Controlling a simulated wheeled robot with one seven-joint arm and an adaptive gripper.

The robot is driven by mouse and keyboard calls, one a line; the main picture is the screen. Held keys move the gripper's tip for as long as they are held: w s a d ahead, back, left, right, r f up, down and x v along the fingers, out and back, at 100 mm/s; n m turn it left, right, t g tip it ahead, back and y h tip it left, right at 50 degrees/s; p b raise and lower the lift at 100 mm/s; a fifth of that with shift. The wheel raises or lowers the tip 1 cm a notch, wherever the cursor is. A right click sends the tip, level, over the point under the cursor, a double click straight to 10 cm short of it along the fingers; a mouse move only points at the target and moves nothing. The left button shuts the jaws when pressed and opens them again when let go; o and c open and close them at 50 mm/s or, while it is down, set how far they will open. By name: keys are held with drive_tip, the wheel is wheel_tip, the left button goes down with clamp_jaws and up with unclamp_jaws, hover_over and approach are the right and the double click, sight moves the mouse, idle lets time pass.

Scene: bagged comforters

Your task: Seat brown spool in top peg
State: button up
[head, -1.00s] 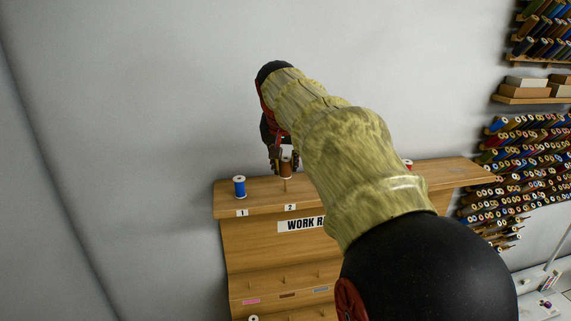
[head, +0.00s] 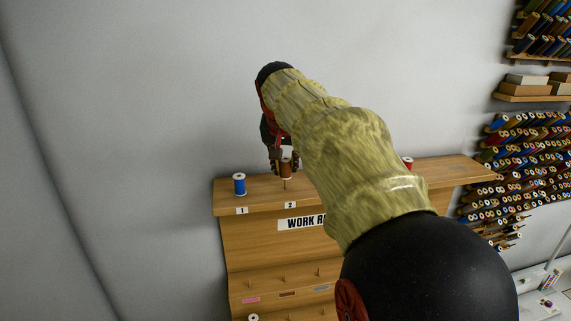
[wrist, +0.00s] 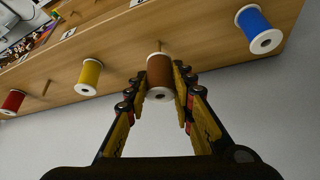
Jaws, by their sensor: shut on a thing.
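My gripper (wrist: 160,84) is shut on the brown spool (wrist: 159,77), with a yellow-padded finger on each side. In the head view the brown spool (head: 286,168) is held upright above the top shelf (head: 255,199), at the place labelled 2 (head: 290,205). A thin wooden peg (head: 285,185) shows directly below it. In the wrist view this peg (wrist: 161,47) stands between the shelf and the spool's lower end. I cannot tell whether its tip is inside the spool's hole.
A blue spool (head: 239,185) stands on the top shelf at label 1. A yellow spool (wrist: 90,76) and a red spool (wrist: 13,102) stand on the other side, with a bare peg (wrist: 46,88) between them. Lower shelves with small pegs (head: 283,280) lie below.

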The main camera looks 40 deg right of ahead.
sight(285, 162)
drive_tip(key=shift+f+b, duration=1.4)
drive_tip(key=shift+f, duration=0.45)
idle(0.8)
drive_tip(key=o, duration=1)
drive_tip(key=shift+o, duration=1.4)
drive_tip(key=o, duration=0.4)
drive_tip(key=shift+r, duration=0.15)
drive_tip(key=shift+w+d+r+p+v, duration=0.1)
drive_tip(key=shift+p+v, duration=0.5)
drive_tip(key=shift+v, duration=0.5)
drive_tip(key=shift+w+d+r+p+v, duration=0.1)
drive_tip(key=shift+p+v, duration=0.45)
drive_tip(key=shift+v, duration=0.55)
drive_tip(key=shift+w+d+r+p+v, duration=0.1)
drive_tip(key=shift+p+v, duration=0.5)
drive_tip(key=shift+v, duration=0.5)
drive_tip(key=shift+f, duration=0.1)
